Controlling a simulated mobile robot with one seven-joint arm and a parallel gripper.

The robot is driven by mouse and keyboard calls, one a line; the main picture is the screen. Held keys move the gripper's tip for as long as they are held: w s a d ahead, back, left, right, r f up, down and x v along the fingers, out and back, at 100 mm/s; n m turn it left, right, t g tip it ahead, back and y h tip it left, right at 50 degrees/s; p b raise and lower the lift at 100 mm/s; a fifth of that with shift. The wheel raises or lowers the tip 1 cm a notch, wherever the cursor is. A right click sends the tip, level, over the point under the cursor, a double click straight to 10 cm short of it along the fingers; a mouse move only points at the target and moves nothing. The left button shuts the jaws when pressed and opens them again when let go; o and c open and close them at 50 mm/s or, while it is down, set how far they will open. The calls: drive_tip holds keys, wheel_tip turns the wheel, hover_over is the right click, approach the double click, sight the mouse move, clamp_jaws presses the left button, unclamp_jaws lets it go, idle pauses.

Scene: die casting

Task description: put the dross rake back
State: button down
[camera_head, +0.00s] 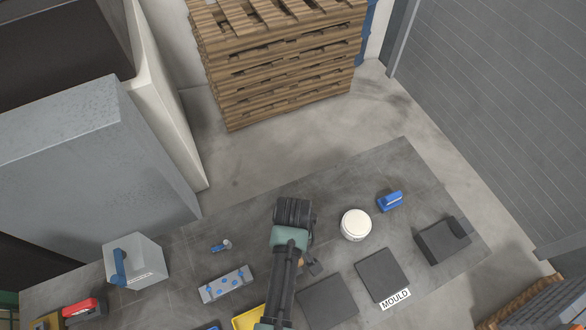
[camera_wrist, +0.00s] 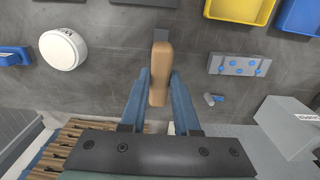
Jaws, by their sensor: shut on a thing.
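In the wrist view my gripper (camera_wrist: 159,76) is shut on the handle, with one blue-grey finger on each side. My fingers are hidden in that view. I cannot tell whether the rake touches the worktop.
Two dark square plates (camera_head: 382,275) lie right of my arm by a MOULD label (camera_head: 395,298). A white round tub (camera_head: 355,225), blue item (camera_head: 390,201) and dark block (camera_head: 443,240) stand nearby. Left are a blue-knobbed grey block (camera_head: 227,284), yellow bin (camera_head: 248,318) and grey box (camera_head: 150,262).

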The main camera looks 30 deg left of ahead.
drive_tip(key=shift+w+f, duration=0.1)
drive_tip(key=shift+f, duration=0.75)
drive_tip(key=c, duration=0.6)
unclamp_jaws()
drive_tip(key=shift+c, duration=0.2)
wheel_tip(320, 180, up, 12)
drive_tip(key=b, duration=0.1)
